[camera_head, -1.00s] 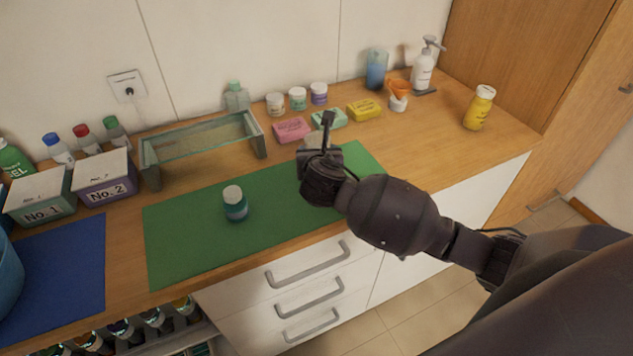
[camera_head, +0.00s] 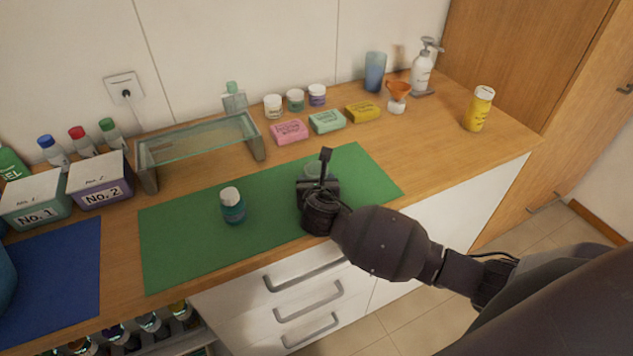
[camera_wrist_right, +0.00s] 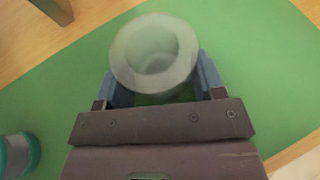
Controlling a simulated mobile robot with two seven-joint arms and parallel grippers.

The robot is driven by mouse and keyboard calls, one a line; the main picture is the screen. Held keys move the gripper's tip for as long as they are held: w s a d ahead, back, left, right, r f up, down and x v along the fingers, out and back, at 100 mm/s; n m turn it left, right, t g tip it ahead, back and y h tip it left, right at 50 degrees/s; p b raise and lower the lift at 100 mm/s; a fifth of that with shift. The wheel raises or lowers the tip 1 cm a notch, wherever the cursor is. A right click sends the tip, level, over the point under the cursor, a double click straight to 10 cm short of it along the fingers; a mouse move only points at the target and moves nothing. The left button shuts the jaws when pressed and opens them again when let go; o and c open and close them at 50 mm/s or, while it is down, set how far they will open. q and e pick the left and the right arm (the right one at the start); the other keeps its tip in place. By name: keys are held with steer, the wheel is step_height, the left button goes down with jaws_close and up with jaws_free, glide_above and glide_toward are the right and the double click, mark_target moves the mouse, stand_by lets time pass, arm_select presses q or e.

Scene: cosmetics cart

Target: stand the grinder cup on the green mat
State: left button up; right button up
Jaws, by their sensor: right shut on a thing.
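The grinder cup (camera_wrist_right: 153,54) is pale, translucent and greenish. In the right wrist view its open mouth faces the camera, and it sits between the fingers of my right gripper (camera_wrist_right: 162,82). My right gripper is shut on the cup. In the head view the cup (camera_head: 312,171) shows only partly behind the right gripper (camera_head: 315,183), over the right half of the green mat (camera_head: 185,235). The cup looks about upright. I cannot tell whether its base touches the mat. My left gripper is not in view.
A teal jar with a white lid (camera_head: 232,205) stands on the mat, left of the right gripper. A glass-topped stand (camera_head: 147,178) is behind the mat. Soap bars (camera_head: 289,132) lie beyond it. The mat's right end is clear.

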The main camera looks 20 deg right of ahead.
steer(key=o, duration=1)
steer(key=shift+f, duration=0.1)
steer(key=p+v, duration=0.1)
steer(key=v, duration=1)
steer(key=shift+w, duration=0.1)
steer(key=shift+s+a+r, duration=0.15)
steer(key=shift+s+r, duration=0.2)
steer(key=shift+s, duration=0.15)
